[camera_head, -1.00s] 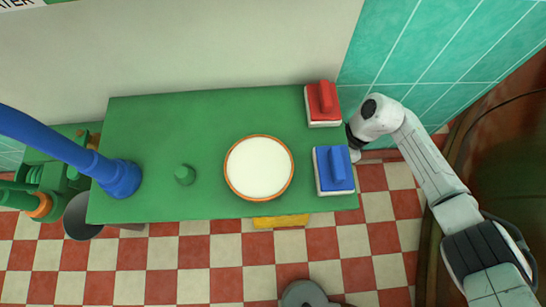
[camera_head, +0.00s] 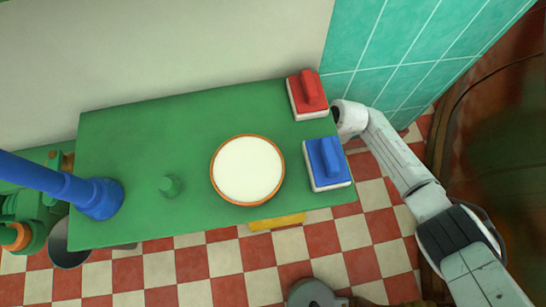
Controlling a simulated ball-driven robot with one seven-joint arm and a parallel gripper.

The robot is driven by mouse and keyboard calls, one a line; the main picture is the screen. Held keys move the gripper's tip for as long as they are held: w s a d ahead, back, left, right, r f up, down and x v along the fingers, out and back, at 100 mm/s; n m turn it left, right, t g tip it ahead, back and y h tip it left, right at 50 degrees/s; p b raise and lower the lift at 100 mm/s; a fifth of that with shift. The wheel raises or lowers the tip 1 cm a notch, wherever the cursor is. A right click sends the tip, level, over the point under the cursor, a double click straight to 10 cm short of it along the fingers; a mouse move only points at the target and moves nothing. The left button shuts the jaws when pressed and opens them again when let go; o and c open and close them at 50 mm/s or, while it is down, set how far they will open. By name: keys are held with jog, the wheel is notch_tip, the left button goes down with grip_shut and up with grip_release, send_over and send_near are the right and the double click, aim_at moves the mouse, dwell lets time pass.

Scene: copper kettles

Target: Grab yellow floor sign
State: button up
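A yellow piece (camera_head: 277,222), likely the floor sign, shows as a short strip on the checkered floor just past the front edge of the green table. The rest of it is hidden under the tabletop. My arm comes in from the lower right and reaches to the table's right end, beside the red and blue blocks. Its far end goes down behind the table edge, so my gripper is hidden and I cannot see whether it touches anything.
The green table (camera_head: 140,165) carries a white round dish (camera_head: 248,170), a red-topped block (camera_head: 308,94), a blue-topped block (camera_head: 327,163), a green knob (camera_head: 170,186) and a blue pipe (camera_head: 98,198). A grey round object (camera_head: 312,293) is on the floor below. Teal tiles line the right wall.

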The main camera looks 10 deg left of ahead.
jog(key=shift+c, duration=0.3)
grip_shut()
jog(key=shift+r, duration=0.1)
dwell(0.5)
